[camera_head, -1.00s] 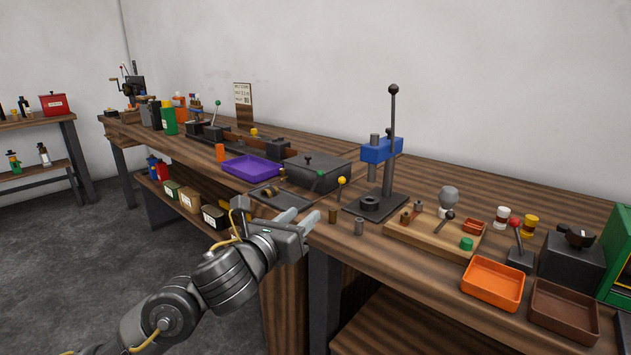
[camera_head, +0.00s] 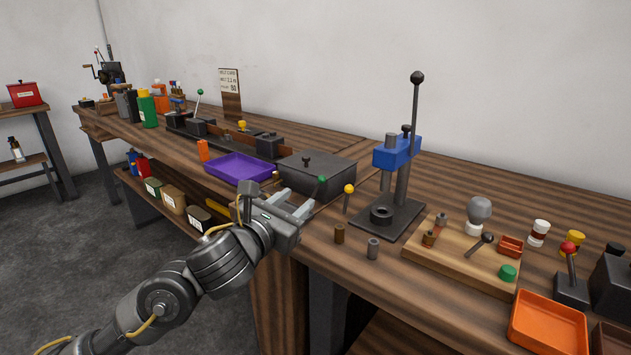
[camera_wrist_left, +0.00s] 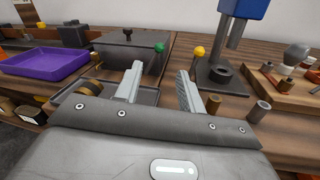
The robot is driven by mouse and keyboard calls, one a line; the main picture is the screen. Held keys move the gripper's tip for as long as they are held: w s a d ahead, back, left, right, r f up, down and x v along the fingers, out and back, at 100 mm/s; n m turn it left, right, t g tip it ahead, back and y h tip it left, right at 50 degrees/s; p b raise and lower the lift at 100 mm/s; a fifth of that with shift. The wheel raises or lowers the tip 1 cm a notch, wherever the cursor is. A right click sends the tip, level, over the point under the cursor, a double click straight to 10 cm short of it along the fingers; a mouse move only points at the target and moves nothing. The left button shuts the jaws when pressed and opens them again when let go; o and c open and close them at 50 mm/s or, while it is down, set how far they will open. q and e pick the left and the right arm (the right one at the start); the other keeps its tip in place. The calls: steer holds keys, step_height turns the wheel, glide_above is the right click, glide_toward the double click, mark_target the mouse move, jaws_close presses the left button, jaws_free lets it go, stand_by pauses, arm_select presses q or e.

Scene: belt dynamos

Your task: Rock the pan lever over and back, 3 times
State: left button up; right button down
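My left gripper (camera_head: 296,202) is open and empty at the bench's front edge. It also shows in the left wrist view (camera_wrist_left: 159,77), its fingers apart. A lever with a green ball knob (camera_head: 321,180) stands just beyond the fingertips; in the left wrist view the green knob (camera_wrist_left: 159,47) appears between the fingers, with no contact visible. A lever with a yellow knob (camera_head: 349,189) stands to its right. A dark shallow pan (camera_wrist_left: 150,96) lies under the fingers, partly hidden by them. I cannot tell for certain which lever is the pan lever. My right gripper is not in view.
A dark lidded box (camera_head: 318,173) stands behind the green knob, and a purple tray (camera_head: 238,167) to its left. A press with a blue head (camera_head: 396,152) stands to the right. Two small cylinders (camera_head: 373,248) stand near the front edge. A wooden board (camera_head: 455,262) lies farther right.

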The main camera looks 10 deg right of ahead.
mark_target(320, 181)
arm_select(q)
steer(key=x, duration=1)
steer(key=shift+f, duration=0.1)
jaws_close()
